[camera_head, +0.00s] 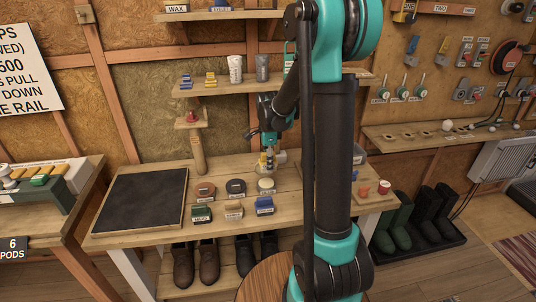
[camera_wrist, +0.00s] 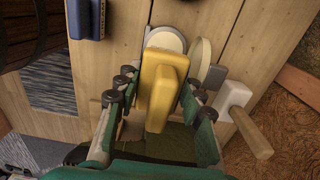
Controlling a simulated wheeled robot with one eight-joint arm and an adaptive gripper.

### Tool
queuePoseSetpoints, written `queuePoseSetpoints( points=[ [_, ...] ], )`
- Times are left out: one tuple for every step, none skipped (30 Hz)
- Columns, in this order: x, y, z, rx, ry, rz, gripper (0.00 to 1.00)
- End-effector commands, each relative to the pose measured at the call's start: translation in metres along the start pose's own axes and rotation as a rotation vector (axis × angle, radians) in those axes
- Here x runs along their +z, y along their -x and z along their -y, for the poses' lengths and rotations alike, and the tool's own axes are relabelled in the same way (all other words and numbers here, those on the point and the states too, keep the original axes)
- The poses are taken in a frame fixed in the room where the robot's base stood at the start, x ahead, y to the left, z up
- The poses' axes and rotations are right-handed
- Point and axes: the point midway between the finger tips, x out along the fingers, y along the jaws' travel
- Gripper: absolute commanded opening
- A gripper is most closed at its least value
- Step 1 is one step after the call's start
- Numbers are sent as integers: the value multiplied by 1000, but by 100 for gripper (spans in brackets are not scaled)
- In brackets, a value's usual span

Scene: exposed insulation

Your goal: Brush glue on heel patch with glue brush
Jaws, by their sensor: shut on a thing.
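My gripper (camera_head: 268,155) is low over the back of the middle workbench in the head view. In the wrist view its green-sided fingers (camera_wrist: 158,115) are closed around a yellow block-shaped thing (camera_wrist: 160,82). This may be the glue brush's handle; its far end is hidden. Pale round things (camera_wrist: 165,40) lie just beyond it, and a white block with a wooden handle (camera_wrist: 250,130) is to its right. I cannot pick out the heel patch for certain in either view.
A black mat (camera_head: 140,200) covers the bench's left part. Several round tins (camera_head: 236,187) and labelled brushes (camera_head: 233,210) stand in front of my gripper. Brown shoes (camera_head: 208,262) sit below. Shelves (camera_head: 215,86) hang above.

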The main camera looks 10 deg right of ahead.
Motion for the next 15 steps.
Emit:
queuePoseSetpoints(
  points=[
    [0,-4,-1,0,0,0,15],
    [0,-6,-1,0,0,0,15],
    [0,-7,-1,0,0,0,15],
    [0,-9,-1,0,0,0,15],
    [0,-10,-1,0,0,0,15],
    [0,-13,-1,0,0,0,15],
    [0,-15,-1,0,0,0,15],
    [0,-18,0,0,0,0,15],
    [0,-21,0,0,0,0,15],
    [0,-24,0,0,0,0,15],
    [0,-27,-1,0,0,0,15],
    [0,-31,0,0,0,0,15],
    [0,-34,0,0,0,0,15],
    [0,-37,-1,0,0,0,15],
    [0,-41,-1,0,0,0,15]
  ],
)
